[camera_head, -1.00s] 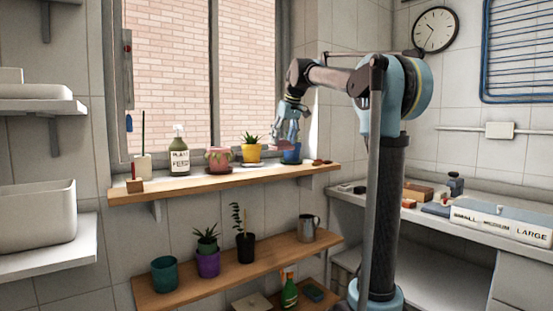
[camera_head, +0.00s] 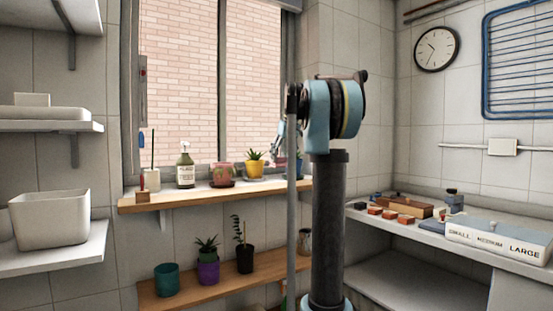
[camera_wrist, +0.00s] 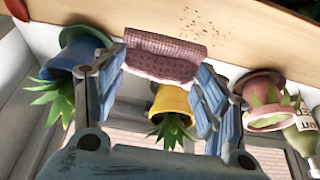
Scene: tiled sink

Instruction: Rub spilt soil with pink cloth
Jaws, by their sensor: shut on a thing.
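In the wrist view, my gripper (camera_wrist: 163,66) is shut on a folded pink cloth (camera_wrist: 160,48), held between its two blue fingers. The cloth is by the wooden window shelf (camera_wrist: 270,35); I cannot tell whether it touches the wood. Dark specks of spilt soil (camera_wrist: 208,22) lie on the shelf just beyond the cloth, toward the upper right. In the head view, my gripper (camera_head: 277,148) is at the shelf's right part, near the yellow pot, partly hidden by my arm.
On the shelf, the yellow pot (camera_wrist: 172,102) stands close below the cloth, the blue pot (camera_wrist: 80,50) to its left, and the pink pot (camera_wrist: 265,110) and spray bottle (camera_wrist: 303,130) to its right. A lower shelf (camera_head: 225,277) holds several pots. A counter (camera_head: 425,235) stands right.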

